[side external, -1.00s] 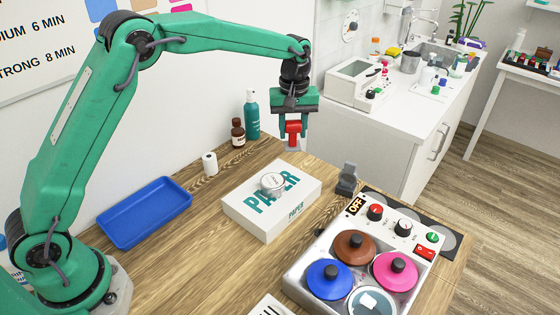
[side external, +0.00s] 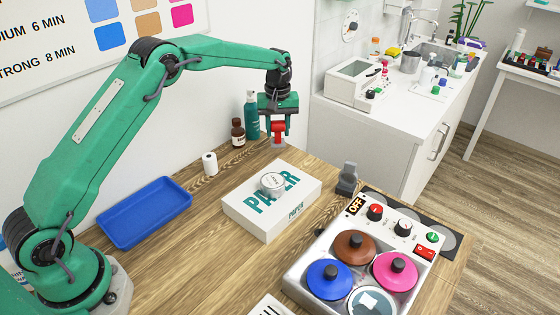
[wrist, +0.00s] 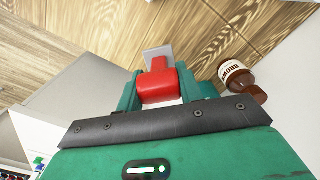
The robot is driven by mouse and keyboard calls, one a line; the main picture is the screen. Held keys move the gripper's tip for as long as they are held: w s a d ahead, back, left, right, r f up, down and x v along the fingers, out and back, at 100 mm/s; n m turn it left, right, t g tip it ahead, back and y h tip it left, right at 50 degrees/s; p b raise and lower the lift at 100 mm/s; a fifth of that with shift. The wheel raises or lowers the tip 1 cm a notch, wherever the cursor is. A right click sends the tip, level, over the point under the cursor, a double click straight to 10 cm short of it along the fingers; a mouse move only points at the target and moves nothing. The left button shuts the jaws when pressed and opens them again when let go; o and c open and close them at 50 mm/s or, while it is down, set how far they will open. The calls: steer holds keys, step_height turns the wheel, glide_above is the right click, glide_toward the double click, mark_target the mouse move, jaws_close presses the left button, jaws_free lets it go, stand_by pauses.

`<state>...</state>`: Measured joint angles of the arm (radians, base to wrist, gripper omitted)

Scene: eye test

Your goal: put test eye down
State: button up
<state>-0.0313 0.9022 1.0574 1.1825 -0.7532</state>
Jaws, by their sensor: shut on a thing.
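My gripper (side external: 278,127) is at the back of the wooden table, just right of the bottles. It is shut on a small red thing (side external: 278,129) with a pale, clear-looking lower part (side external: 279,143). In the wrist view the red thing (wrist: 157,86) sits between the green fingers of my gripper (wrist: 160,92), its pale flat end (wrist: 158,54) pointing to the table. I cannot tell whether its lower end touches the table. Nothing in view is plainly marked as a test eye.
A brown bottle (side external: 238,132) and a teal bottle (side external: 252,115) stand close left of my gripper. A white PAPER box (side external: 262,215) bears a round tin (side external: 273,183). A blue tray (side external: 145,212) lies left. A white unit with coloured lids (side external: 310,268) stands front right.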

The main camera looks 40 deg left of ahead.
mark_target(278, 142)
steer(key=shift+f, duration=2)
steer(key=shift+f, duration=0.15)
steer(key=o, duration=1.1)
steer(key=shift+c, duration=0.2)
step_height(278, 142, up, 12)
steer(key=shift+r, duration=0.2)
steer(key=shift+r, duration=0.1)
